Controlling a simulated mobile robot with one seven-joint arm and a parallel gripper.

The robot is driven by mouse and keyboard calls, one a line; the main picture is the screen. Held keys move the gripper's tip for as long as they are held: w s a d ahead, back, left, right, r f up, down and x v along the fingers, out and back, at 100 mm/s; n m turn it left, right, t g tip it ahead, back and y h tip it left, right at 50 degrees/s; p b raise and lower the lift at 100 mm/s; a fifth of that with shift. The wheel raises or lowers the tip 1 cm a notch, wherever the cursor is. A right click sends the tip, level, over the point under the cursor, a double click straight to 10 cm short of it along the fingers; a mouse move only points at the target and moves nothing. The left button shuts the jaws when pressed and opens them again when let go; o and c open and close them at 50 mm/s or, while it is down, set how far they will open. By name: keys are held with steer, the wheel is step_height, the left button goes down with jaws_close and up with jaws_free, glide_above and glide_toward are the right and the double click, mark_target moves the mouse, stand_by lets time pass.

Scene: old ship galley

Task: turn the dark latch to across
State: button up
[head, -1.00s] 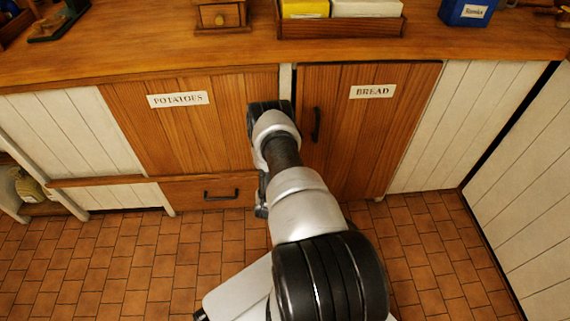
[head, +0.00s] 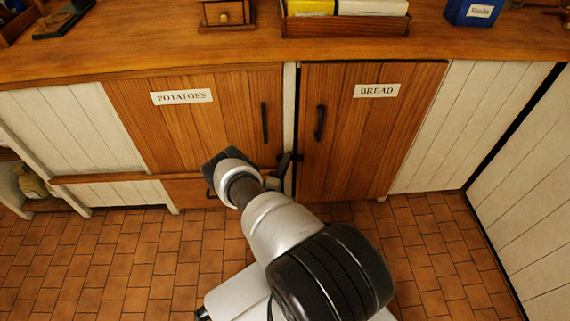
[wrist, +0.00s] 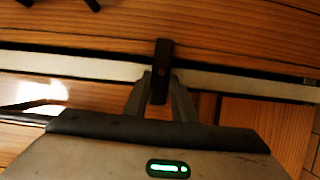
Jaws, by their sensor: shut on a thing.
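The dark latch (wrist: 161,58) shows in the wrist view as a short dark bar. It lies square across the white post (wrist: 225,80), with its far end over the wood beyond. My gripper (wrist: 160,85) is shut on the latch, one finger on each side of it. In the head view my gripper (head: 281,170) is low at the post between the two doors, reaching in from the left.
The potatoes door (head: 190,125) and the bread door (head: 365,130) look closed, each with a dark upright handle. A drawer (head: 185,193) sits below the potatoes door, partly behind my wrist. The counter (head: 250,45) overhangs above. The tiled floor is clear.

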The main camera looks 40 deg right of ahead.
steer(key=shift+d, duration=0.1)
stand_by(0.5)
steer(key=o, duration=0.8)
